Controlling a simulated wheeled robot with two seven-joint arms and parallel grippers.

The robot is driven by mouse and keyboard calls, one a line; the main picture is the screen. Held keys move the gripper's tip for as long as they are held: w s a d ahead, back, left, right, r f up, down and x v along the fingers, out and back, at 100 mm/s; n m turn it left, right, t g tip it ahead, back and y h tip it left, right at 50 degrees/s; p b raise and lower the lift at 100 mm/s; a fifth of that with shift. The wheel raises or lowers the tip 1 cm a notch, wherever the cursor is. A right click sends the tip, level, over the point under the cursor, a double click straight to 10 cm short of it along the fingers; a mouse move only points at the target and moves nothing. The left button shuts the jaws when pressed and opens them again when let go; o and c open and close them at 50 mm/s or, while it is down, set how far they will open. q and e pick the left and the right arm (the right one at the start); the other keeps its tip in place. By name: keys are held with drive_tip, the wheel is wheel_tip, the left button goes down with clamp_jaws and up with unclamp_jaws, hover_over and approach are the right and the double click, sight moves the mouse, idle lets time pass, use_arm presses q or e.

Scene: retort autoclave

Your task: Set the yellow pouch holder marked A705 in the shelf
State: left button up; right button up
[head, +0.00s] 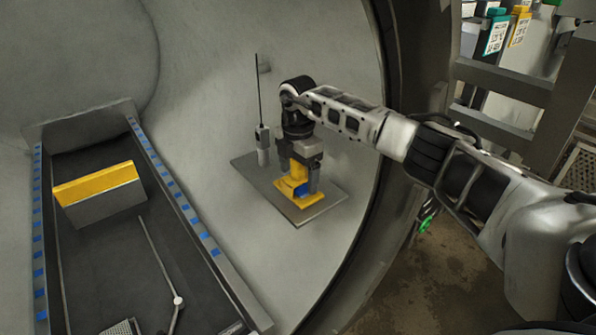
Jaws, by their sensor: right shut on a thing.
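My right gripper (299,182) reaches in from the right, points down and is shut on a yellow pouch holder (298,213) with a blue part. The holder is upright, its wide yellow base at the surface of a flat grey shelf (325,205) on the curved inner wall. I cannot tell whether the base rests fully on the shelf. The gripper hides much of the holder, and no marking on it can be read. My left gripper is not in view.
A grey device with a thin antenna (262,137) stands on the shelf's far part, close to the gripper. A yellow-topped grey box (100,197) lies in a dark tray with blue-marked rails (192,217). Teal (495,36) and yellow (519,27) labelled items hang at upper right.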

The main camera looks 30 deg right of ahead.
drive_tip(key=shift+f, duration=0.2)
drive_tip(key=o, duration=1)
